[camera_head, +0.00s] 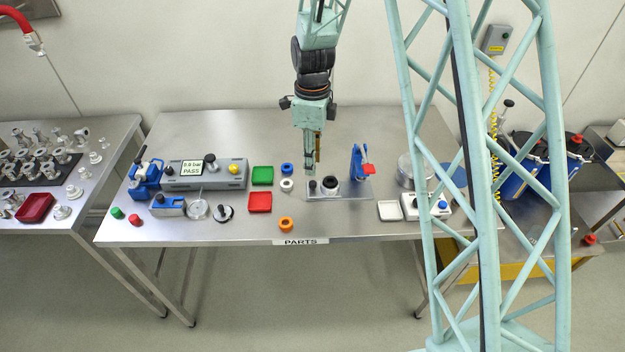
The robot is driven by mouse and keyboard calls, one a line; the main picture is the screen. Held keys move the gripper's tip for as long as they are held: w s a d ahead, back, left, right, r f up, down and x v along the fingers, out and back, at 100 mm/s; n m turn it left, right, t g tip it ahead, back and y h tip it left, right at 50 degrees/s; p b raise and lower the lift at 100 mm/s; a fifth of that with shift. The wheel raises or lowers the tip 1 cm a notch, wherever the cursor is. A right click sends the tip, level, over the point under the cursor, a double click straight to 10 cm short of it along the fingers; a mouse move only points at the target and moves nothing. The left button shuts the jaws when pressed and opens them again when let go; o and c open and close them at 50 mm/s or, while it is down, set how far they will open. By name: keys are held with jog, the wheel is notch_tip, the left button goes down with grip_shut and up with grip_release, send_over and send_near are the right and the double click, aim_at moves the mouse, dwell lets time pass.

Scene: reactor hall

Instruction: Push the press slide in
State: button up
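The press stands on a grey base plate (352,190) at the middle of the PARTS table. It has a blue upright with a red piece (360,165) at its right end. A black round part (330,183) sits near the plate's middle. A small black knob (312,186) stands at its left end; it looks like the slide's handle, but the slide is too small to make out clearly. My gripper (309,172) points down just above and behind this knob. A gap to the knob seems to show. The fingers are seen nearly edge-on, so their opening is unclear.
Blue, white and orange rings (286,224) and green and red trays (260,202) lie left of the press. A grey tester (208,174) reading PASS stands further left. A white tray (390,211) and a scale-like box (425,207) stand right. The front edge is mostly clear.

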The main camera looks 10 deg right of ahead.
aim_at(313, 182)
jog(key=shift+f, duration=4.2)
grip_shut()
